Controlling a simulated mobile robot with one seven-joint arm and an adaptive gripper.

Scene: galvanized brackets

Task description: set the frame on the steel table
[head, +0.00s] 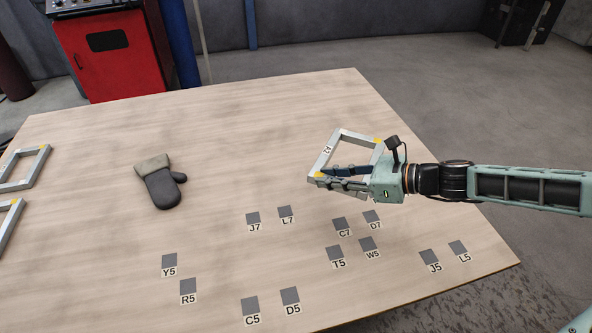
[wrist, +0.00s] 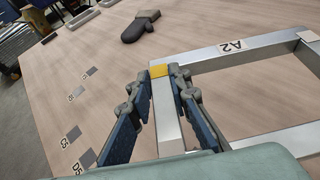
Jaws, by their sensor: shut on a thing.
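The frame (head: 355,136) is a grey metal square with yellow corner patches and an A2 label, over the right part of the table. It is also large in the wrist view (wrist: 198,61). My gripper (head: 326,179) is shut on one side bar, with a finger on either side of it in the wrist view (wrist: 163,82). The frame looks roughly level; I cannot tell whether it clears the tabletop. The table (head: 240,130) has a pale, wood-looking top, not visibly steel. Part of the gripped bar is hidden by my fingers.
Dark squares with labels, such as C7 (head: 340,223) and T5 (head: 334,253), mark the near tabletop. A dark mitt (head: 166,190) lies left of centre. Two more frames (head: 28,168) lie at the left edge. A red cabinet (head: 108,55) stands behind the table.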

